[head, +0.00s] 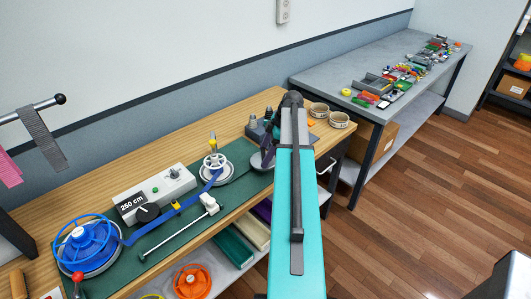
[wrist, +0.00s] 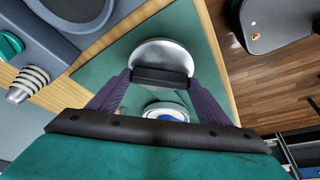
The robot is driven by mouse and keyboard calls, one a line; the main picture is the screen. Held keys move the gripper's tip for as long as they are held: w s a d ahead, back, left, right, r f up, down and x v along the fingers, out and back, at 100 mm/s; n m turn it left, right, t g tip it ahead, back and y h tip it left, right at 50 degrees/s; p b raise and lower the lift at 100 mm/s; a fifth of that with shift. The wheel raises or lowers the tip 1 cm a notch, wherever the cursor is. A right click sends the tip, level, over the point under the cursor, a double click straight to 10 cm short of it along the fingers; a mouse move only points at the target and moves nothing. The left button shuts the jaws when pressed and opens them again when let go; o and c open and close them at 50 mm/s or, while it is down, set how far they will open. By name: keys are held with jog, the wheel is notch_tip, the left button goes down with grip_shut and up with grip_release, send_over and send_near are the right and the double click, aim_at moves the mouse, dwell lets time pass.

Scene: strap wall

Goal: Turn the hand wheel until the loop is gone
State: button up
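The white hand wheel (head: 214,161) stands on a round base on the green mat, with a yellow-topped post at its rim. A blue strap (head: 156,221) runs from it to a large blue spoked reel (head: 84,245) at the left. I cannot make out a loop in the strap. My gripper (head: 266,160) is to the right of the white wheel, apart from it, above a grey metal disc (wrist: 165,55). A white and blue round part (wrist: 166,112) shows between the fingers.
A grey box (head: 155,194) reading "250 cm" stands behind the strap. A white-ended rod (head: 180,228) lies in front of it. Cups (head: 339,120) stand at the bench's right end. A grey table (head: 335,77) with small coloured items stands beyond.

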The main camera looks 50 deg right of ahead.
jog(key=c, duration=0.5)
jog(key=shift+o, duration=0.2)
jog(key=shift+m+b, duration=0.4)
jog(key=shift+m, duration=0.1)
jog(key=shift+s+a+m+t+h+b, duration=0.15)
jog(key=shift+m+t+h+b, duration=0.4)
jog(key=shift+m, duration=0.75)
jog(key=shift+m+h+b, duration=0.75)
jog(key=shift+m+b, duration=0.3)
jog(key=shift+m, duration=0.95)
jog(key=shift+t, duration=0.25)
jog(key=o, duration=1.1)
jog(key=shift+c, duration=0.2)
